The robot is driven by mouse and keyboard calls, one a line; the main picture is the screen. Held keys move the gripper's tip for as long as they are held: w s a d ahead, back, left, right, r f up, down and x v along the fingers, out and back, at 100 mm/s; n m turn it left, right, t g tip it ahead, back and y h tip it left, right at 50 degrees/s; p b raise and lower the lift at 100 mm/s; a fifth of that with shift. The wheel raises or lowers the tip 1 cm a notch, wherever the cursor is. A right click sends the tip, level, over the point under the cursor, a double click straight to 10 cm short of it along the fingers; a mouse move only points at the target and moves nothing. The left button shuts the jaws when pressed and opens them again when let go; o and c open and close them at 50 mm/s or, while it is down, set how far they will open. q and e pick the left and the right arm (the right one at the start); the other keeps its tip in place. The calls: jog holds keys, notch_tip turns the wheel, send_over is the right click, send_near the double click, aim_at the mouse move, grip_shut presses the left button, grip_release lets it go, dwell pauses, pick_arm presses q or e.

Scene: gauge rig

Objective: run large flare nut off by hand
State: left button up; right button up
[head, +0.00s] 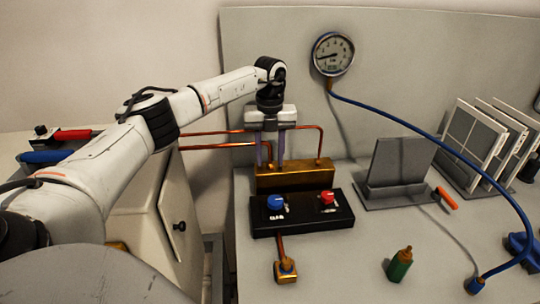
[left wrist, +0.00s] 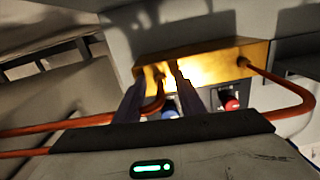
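The brass manifold block (head: 300,177) stands behind the black valve base, with copper pipes running into it. In the left wrist view the block (left wrist: 215,62) is bright, and a copper pipe ends at it in a small brass fitting (left wrist: 159,76), which looks like the flare nut. My left gripper (head: 270,158) points down at the back of the block. Its two fingers are apart, and in the left wrist view the fingertips (left wrist: 158,72) lie on either side of the fitting, with no clear contact. A second pipe joint (left wrist: 243,61) is farther right. My right gripper is not in view.
The black base (head: 303,219) carries a blue knob (head: 275,202) and a red knob (head: 327,197). A gauge (head: 332,54) with a blue hose (head: 430,135) is on the right. A green bottle-shaped item (head: 400,265) and a grey stand (head: 398,170) stand on the bench.

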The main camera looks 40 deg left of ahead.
pick_arm(q)
notch_tip(320, 180, up, 10)
jog(key=shift+r+b, duration=0.15)
jog(key=shift+b, duration=0.3)
dwell(0.5)
